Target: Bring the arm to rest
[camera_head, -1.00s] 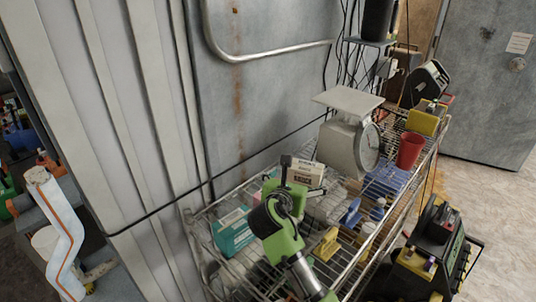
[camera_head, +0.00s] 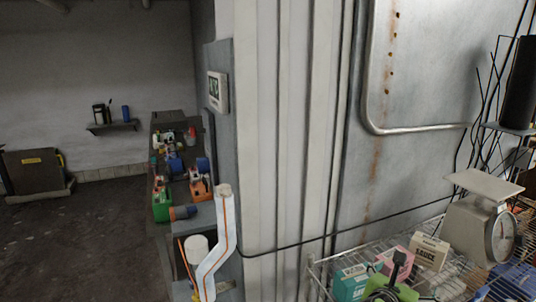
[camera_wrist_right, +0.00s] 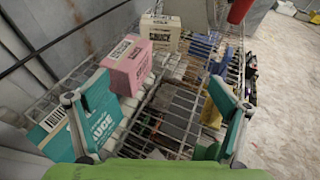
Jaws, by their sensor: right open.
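My right gripper (camera_head: 393,278), green with dark fingers, shows at the bottom edge of the head view, over the wire rack (camera_head: 318,268). In the right wrist view its two fingers (camera_wrist_right: 158,125) are spread wide, with nothing held between them. A teal sauce carton (camera_wrist_right: 98,112) lies just past the left finger; I cannot tell whether they touch. A pink box (camera_wrist_right: 127,66) and a cream carton (camera_wrist_right: 161,32) stand farther ahead on the rack. Most of my right arm is cut off below the head view. My left gripper is not in view.
A kitchen scale (camera_head: 480,226) stands on the rack at the right. A white bent post with an orange stripe (camera_head: 219,245) stands by the wall corner. Colourful items crowd a shelf (camera_head: 160,122) behind it. The floor (camera_head: 85,235) at the left is open.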

